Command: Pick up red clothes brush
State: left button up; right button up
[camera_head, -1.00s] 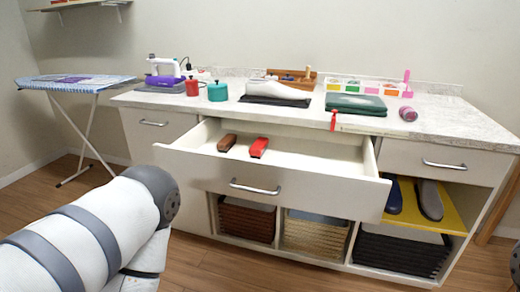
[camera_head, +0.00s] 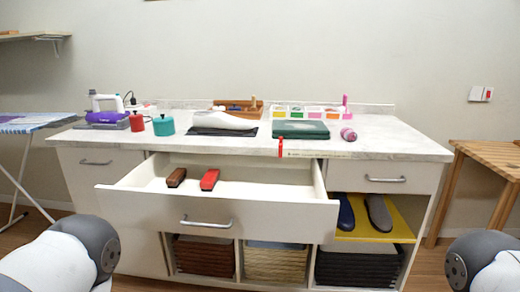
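A red clothes brush (camera_head: 210,179) lies in the open middle drawer (camera_head: 215,213) of the white cabinet, toward the drawer's left part. A brown brush (camera_head: 176,177) lies just to its left, apart from it. Both rest on the drawer floor. My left arm shows at the lower left and my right arm at the lower right, both in front of the cabinet. Neither gripper is visible in the head view.
The countertop (camera_head: 390,140) holds a sewing machine, a teal pot (camera_head: 163,125), a folded green cloth (camera_head: 300,129) and a pink roller (camera_head: 348,134). Baskets and shoes fill the lower shelves. An ironing board (camera_head: 30,122) stands left, a wooden table (camera_head: 488,160) right.

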aim_at(209, 182)
jog(key=i+l+u, duration=0.4)
jog(key=i, duration=0.25)
jog(key=i+l+u, duration=0.45)
jog(key=i+l, duration=0.15)
